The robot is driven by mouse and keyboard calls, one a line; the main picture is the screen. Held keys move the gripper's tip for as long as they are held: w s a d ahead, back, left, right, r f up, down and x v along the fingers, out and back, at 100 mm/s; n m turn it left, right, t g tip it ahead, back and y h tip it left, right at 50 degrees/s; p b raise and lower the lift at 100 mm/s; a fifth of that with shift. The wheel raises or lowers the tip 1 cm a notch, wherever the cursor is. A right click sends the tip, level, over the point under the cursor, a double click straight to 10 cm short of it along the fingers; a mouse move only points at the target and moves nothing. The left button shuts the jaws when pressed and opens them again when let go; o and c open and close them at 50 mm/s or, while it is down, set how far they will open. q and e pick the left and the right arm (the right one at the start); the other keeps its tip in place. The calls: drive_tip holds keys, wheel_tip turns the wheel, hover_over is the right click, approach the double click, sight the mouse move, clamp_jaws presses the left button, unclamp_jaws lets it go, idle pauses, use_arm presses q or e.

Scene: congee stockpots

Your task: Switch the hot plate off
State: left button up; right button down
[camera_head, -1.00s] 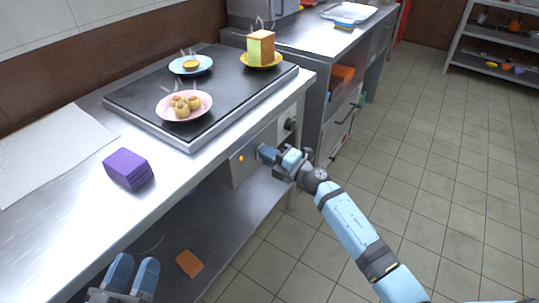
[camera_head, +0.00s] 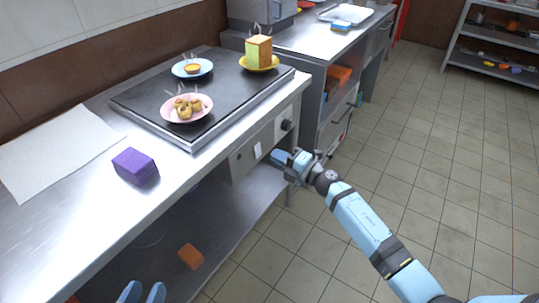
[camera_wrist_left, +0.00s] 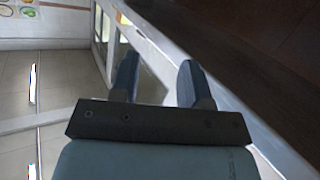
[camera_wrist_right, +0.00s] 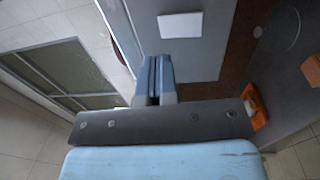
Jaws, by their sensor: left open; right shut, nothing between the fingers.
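The hot plate (camera_head: 160,98) is a dark slab set on the steel counter. Its front panel (camera_head: 272,133) carries a white switch (camera_head: 257,150), a dark knob (camera_head: 287,124) and a small indicator (camera_head: 238,156), which looks dark. My right gripper (camera_head: 277,155) is shut and empty, just right of the switch and apart from it. The right wrist view shows its closed fingers (camera_wrist_right: 155,80) below a pale rectangular plate (camera_wrist_right: 180,25) on the panel. My left gripper (camera_head: 142,292) is open and empty at the bottom edge, low in front of the counter.
On the plate stand a pink plate of buns (camera_head: 186,108), a blue saucer (camera_head: 192,68) and a yellow plate with a cake block (camera_head: 259,50), all with steam. A purple block (camera_head: 135,167) lies on the counter. A lower shelf (camera_head: 225,222) runs beneath; the floor at right is clear.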

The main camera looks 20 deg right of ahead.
use_arm(q)
drive_tip(key=shift+g+y, duration=0.6)
drive_tip(key=shift+g, duration=0.3)
drive_tip(key=f, duration=0.1)
drive_tip(key=a+f+p, duration=0.1)
drive_tip(key=f, duration=0.1)
drive_tip(key=shift+s+a+f, duration=0.25)
drive_tip(key=shift+s+a, duration=0.15)
use_arm(e)
drive_tip(key=v, duration=0.8)
drive_tip(key=shift+d+r, duration=0.25)
drive_tip(key=shift+r, duration=0.45)
drive_tip(key=shift+s, duration=0.1)
